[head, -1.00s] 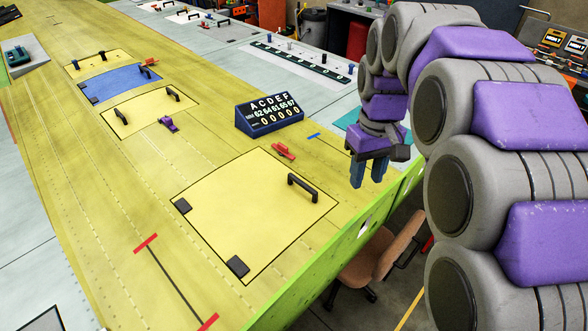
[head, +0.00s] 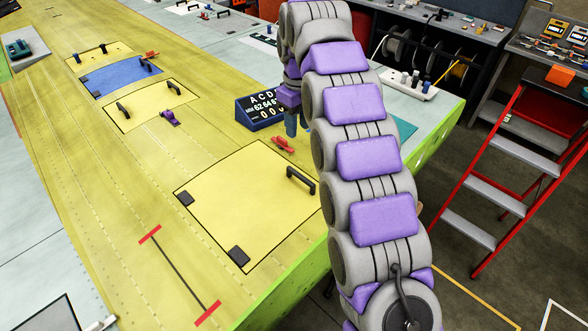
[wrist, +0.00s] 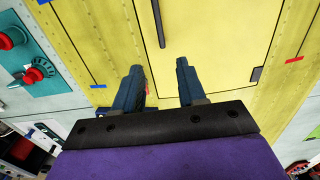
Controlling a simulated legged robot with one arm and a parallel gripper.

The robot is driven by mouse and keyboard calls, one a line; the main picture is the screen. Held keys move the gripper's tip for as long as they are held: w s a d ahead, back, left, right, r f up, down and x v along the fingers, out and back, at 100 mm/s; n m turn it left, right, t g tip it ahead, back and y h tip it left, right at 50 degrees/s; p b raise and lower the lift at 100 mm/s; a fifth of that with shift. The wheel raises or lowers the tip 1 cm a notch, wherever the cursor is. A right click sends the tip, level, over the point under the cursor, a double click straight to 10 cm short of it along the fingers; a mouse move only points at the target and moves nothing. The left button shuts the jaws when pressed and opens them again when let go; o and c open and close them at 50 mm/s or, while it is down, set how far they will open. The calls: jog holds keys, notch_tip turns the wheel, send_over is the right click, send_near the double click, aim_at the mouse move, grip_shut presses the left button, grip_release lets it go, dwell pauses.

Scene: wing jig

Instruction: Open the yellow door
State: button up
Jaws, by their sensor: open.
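The large yellow door (head: 250,205) lies shut, flush in the yellow-green wing panel, at the centre of the head view. A black bar handle (head: 300,180) stands on its right part, with two dark hinge blocks on its left and lower edges. My gripper (head: 291,124) is behind and beyond this handle, beside the counter box, partly hidden by my arm. In the wrist view its two blue fingers (wrist: 160,85) are apart with nothing between them. A yellow door (wrist: 215,45) with a black handle (wrist: 158,22) shows ahead of the fingertips, the handle apart from them.
Smaller yellow (head: 150,108) and blue (head: 120,75) doors lie further along the panel. A red stepladder (head: 500,170) stands on the floor at right.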

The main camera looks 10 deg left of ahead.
notch_tip(320, 180, down, 2)
jog(key=d+b, duration=0.2)
send_near(297, 172)
jog(key=f, duration=0.5)
jog(key=d+f, duration=0.1)
jog(key=f, duration=0.1)
jog(key=shift+f+b, duration=0.15)
jog(key=shift+b, duration=0.15)
jog(key=shift+a+f, duration=0.15)
jog(key=shift+f, duration=0.15)
jog(key=shift+a+f, duration=0.35)
jog(key=shift+a, duration=0.5)
jog(key=shift+d+r, duration=0.1)
jog(key=shift+d, duration=0.7)
jog(key=c, duration=0.4)
jog(key=shift+s+r, duration=0.1)
jog(key=shift+c, duration=1.4)
jog(key=shift+a, duration=0.25)
grip_shut()
